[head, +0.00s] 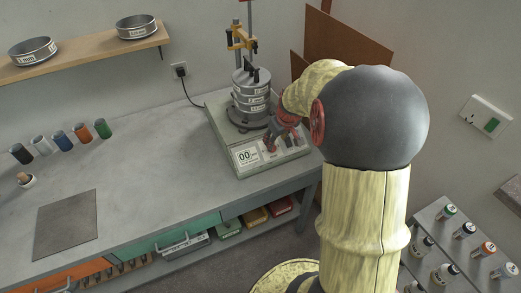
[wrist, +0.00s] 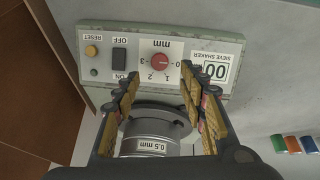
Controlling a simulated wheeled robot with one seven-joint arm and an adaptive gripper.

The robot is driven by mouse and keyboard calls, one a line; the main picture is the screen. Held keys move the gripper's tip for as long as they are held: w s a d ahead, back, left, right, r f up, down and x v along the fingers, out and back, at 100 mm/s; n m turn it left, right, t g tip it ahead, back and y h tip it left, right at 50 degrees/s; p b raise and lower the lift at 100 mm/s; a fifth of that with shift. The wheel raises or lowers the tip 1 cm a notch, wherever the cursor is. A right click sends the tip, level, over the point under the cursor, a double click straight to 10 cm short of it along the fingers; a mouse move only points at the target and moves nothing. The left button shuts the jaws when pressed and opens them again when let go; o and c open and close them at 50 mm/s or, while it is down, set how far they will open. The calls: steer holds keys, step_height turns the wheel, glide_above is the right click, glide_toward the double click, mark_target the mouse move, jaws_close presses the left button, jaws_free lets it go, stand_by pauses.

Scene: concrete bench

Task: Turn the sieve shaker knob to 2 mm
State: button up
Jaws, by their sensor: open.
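The sieve shaker (head: 259,158) stands at the right end of the bench, with a stack of sieves (head: 251,97) on it. In the wrist view its panel (wrist: 205,47) appears upside down. The red knob (wrist: 159,62) sits in a dial marked 0, 1, 2 and 3 under "mm". Its pointer is too small to read surely. The display (wrist: 214,70) reads 00. My gripper (wrist: 165,80) is open, its fingertips on either side below the knob in the picture, nothing between them touching. In the head view my gripper (head: 283,128) is over the panel.
A 0.5 mm sieve (wrist: 150,140) shows between my fingers, close to them. An ON/OFF switch (wrist: 119,55) and yellow reset button (wrist: 91,51) are beside the knob. Coloured jars (head: 60,140) and a dark mat (head: 66,225) lie left. The bench middle is clear.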

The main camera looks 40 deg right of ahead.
steer(key=b+x, duration=0.2)
steer(key=x, duration=0.5)
steer(key=shift+w+d+f, duration=0.1)
steer(key=shift+w+f, duration=0.1)
steer(key=shift+f, duration=0.1)
steer(key=shift+c, duration=1)
jaws_close()
